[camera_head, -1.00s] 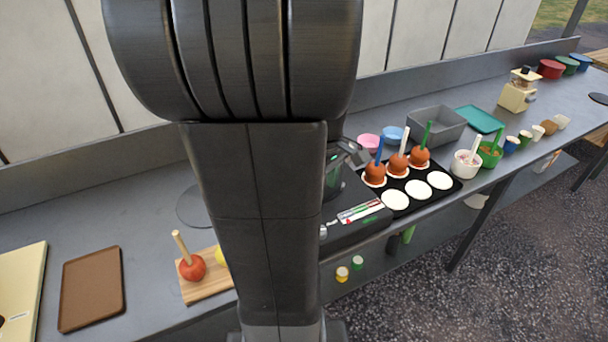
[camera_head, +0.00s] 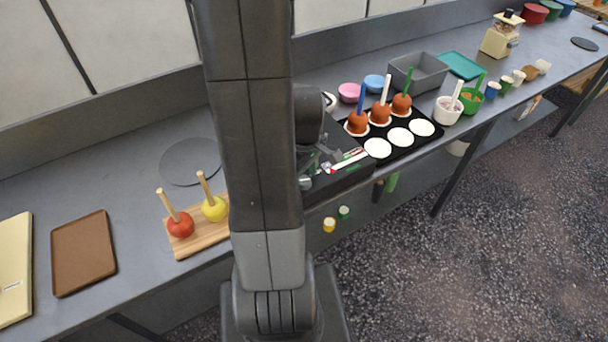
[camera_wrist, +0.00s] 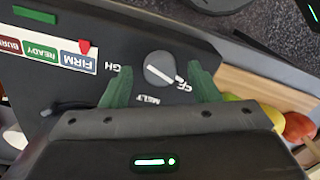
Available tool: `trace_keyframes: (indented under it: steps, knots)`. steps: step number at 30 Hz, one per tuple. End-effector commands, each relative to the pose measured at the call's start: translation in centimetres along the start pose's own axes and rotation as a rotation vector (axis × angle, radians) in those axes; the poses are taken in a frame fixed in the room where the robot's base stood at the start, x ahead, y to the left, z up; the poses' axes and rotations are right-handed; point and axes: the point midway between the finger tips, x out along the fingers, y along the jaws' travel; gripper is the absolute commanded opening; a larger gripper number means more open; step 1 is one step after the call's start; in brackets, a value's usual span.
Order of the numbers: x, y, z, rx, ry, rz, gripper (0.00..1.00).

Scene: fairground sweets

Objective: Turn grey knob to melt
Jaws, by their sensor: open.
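The grey knob (camera_wrist: 160,68) is round with a white pointer line and sits on a black panel (camera_wrist: 75,95) in the wrist view. Its line slants toward the OFF label (camera_wrist: 182,84). The MELT label (camera_wrist: 147,101) is below the knob in the picture, and the HIGH label is to its left, partly covered by a finger. My gripper (camera_wrist: 161,72) is open, with one green-padded finger on each side of the knob. I see gaps between the fingers and the knob. In the head view, my arm hides part of the black cooker (camera_head: 345,178).
A colour strip with FIRM, READY and a cut-off label (camera_wrist: 45,50) has a red pointer. A board (camera_head: 190,242) with a red and a yellow apple on sticks is left of my arm. A black tray (camera_head: 408,146) of coated apples is to the right.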

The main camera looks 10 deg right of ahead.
Motion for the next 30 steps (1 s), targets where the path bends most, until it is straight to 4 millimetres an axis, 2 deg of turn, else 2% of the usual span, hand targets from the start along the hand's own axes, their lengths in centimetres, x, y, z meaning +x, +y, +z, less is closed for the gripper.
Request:
trace_keyframes:
  steps: [10,11,17,30]
  knots:
    - [0.35,-0.02,0.02,0.000,0.000,0.000,0.55]
    - [0.35,-0.02,0.02,0.000,0.000,0.000,0.51]
    - [0.33,-0.01,0.01,0.000,0.000,0.000,0.12]
    - [0.38,0.02,-0.02,0.083,0.001,0.001,0.11]
